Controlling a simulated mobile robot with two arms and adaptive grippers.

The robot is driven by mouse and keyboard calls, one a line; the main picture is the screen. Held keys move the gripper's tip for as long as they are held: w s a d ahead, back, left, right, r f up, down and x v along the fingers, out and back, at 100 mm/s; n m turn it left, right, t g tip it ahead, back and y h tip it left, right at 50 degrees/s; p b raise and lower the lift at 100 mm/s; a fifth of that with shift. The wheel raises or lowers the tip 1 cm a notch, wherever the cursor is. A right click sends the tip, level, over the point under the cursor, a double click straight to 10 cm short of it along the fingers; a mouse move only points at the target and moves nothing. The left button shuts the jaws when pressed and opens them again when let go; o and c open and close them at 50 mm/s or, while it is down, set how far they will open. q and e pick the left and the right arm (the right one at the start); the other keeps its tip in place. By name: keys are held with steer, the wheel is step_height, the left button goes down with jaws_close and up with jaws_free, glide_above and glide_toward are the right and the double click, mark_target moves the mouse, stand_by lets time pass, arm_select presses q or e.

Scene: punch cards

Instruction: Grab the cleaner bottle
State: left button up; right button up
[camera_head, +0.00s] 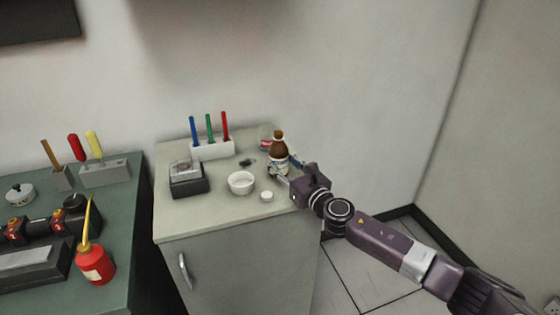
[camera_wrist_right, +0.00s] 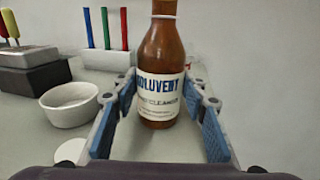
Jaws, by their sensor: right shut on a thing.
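The cleaner bottle (camera_head: 279,157) is brown with a brown cap and a white label. It stands upright at the right part of the grey cabinet top (camera_head: 215,217). In the wrist view the blue-padded fingers of the right gripper (camera_wrist_right: 163,98) are on both sides of the label. The bottle's base looks to be at the surface. My left gripper is not in view.
A white bowl (camera_head: 241,183) and a small white lid (camera_head: 266,196) are left of the bottle. A pen rack (camera_head: 212,150) and a glass jar (camera_head: 266,137) stand behind. A dark box (camera_head: 188,184) is further left. A green bench (camera_head: 125,235) with tools and a red oiler (camera_head: 95,265) adjoins.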

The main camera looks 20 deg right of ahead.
steer(key=shift+r, duration=0.25)
steer(key=shift+r+p, duration=0.45)
steer(key=shift+r, duration=0.35)
step_height(320, 180, up, 18)
steer(key=p, duration=0.4)
steer(key=shift+p, duration=0.4)
